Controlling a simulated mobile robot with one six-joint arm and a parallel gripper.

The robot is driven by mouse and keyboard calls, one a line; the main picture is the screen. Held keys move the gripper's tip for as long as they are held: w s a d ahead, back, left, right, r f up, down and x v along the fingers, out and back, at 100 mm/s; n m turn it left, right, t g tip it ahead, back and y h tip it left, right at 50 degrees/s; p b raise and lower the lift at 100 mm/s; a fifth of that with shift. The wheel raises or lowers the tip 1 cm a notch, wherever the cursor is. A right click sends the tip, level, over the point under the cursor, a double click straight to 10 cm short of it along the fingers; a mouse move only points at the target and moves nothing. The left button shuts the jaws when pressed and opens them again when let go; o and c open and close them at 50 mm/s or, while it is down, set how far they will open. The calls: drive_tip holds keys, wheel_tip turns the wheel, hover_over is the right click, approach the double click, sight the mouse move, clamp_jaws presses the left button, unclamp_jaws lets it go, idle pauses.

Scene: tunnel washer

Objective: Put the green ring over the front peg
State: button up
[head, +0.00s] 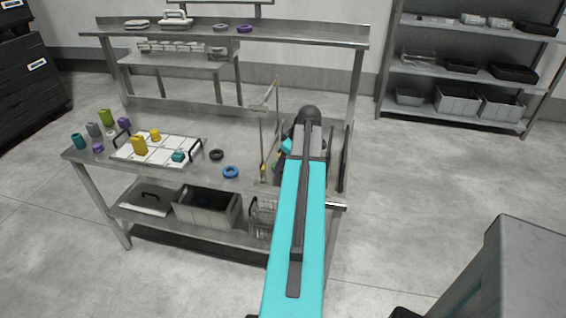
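I cannot make out a green ring in the head view. The nearest in colour is an olive-green cylinder (106,117) standing at the table's far left. Thin upright rods (262,140) stand on the table just left of my arm. I cannot tell whether one is the front peg; their lower parts are crowded by my arm and small yellowish pieces. My arm reaches over the right part of the table, and its links hide most of its end. My gripper's fingers cannot be made out, nor whether they hold anything.
A black ring (216,154) and a blue ring (231,172) lie on the steel table (190,183). A white divided tray (128,152) with black handles holds yellow and teal pieces. A raised back shelf (290,33) holds more rings. A grey block fills the lower right foreground.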

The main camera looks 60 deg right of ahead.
drive_tip(key=shift+f+b, duration=0.4)
drive_tip(key=shift+f, duration=0.45)
drive_tip(key=shift+f, duration=0.4)
idle(0.4)
drive_tip(key=o, duration=1.1)
drive_tip(key=shift+s+r, duration=0.1)
drive_tip(key=shift+b+v, duration=1.25)
drive_tip(key=shift+v, duration=5.55)
